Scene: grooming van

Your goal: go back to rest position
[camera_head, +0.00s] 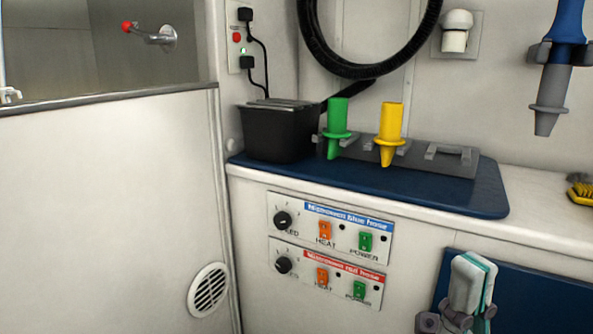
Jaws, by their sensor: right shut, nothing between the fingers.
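My right gripper (474,270) is at the lower right, in front of the counter. Its pale, teal-edged fingers point up and are closed together with nothing between them. Its grey knuckles show at the bottom edge. My left gripper is not in view.
A dark blue mat (440,200) on the counter carries a black box (278,135) and a grey holder (440,158) with green (337,120) and yellow (391,125) nozzles. A blue nozzle (566,25) hangs on the wall. A yellow brush (580,190) lies at the right edge.

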